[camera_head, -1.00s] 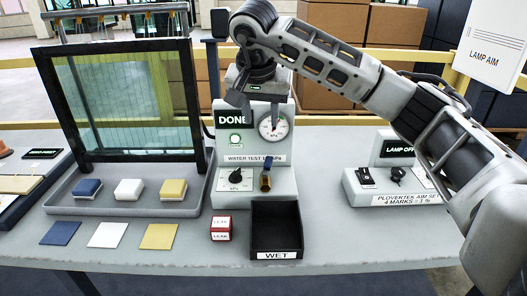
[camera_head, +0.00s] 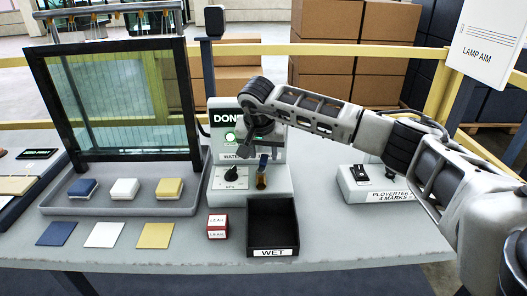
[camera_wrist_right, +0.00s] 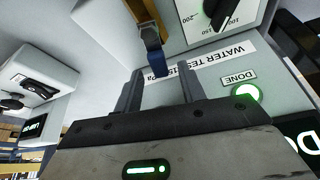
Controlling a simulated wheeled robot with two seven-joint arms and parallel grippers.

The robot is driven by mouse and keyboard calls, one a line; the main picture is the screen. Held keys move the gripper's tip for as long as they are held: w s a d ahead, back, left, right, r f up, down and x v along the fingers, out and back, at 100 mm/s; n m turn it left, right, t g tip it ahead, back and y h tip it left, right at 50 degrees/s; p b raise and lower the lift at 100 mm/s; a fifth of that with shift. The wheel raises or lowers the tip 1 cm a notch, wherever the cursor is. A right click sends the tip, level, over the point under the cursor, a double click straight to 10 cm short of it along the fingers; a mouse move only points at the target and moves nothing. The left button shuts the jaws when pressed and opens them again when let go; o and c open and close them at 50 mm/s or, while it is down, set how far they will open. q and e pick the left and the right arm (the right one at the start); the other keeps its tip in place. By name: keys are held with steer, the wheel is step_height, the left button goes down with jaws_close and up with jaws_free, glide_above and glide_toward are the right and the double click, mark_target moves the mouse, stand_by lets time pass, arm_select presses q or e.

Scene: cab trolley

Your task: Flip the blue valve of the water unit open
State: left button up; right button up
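The water unit (camera_head: 226,198) is a light grey box with an upright panel in the middle of the table. Its valve has a brass body (camera_head: 261,181) and a blue handle (camera_head: 263,160), which points up. In the right wrist view the blue handle (camera_wrist_right: 153,48) lies just ahead of and partly between my fingertips, with the brass body (camera_wrist_right: 147,17) beyond it. My right gripper (camera_wrist_right: 160,82) is open and empty; I cannot tell whether it touches the handle. In the head view the right gripper (camera_head: 256,150) hangs before the panel, hiding the gauge. My left gripper is out of view.
A black dial (camera_head: 231,173) sits left of the valve. A black WET tray (camera_head: 272,247) and a red LEAK block (camera_head: 217,226) stand in front. A grey tray (camera_head: 60,206) with coloured blocks is left, the lamp unit (camera_head: 352,190) right. A green DONE light (camera_wrist_right: 246,92) glows.

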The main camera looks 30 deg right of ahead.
steer(key=shift+f, duration=0.15)
steer(key=shift+c, duration=0.3)
jaws_close()
steer(key=shift+w+a+n, duration=0.1)
steer(key=shift+w+n, duration=0.1)
steer(key=shift+n, duration=0.5)
steer(key=shift+w+a+n+t+y, duration=0.1)
steer(key=shift+a+n+t+y, duration=0.1)
steer(key=shift+n+t+y, duration=0.3)
steer(key=shift+o, duration=0.3)
jaws_free()
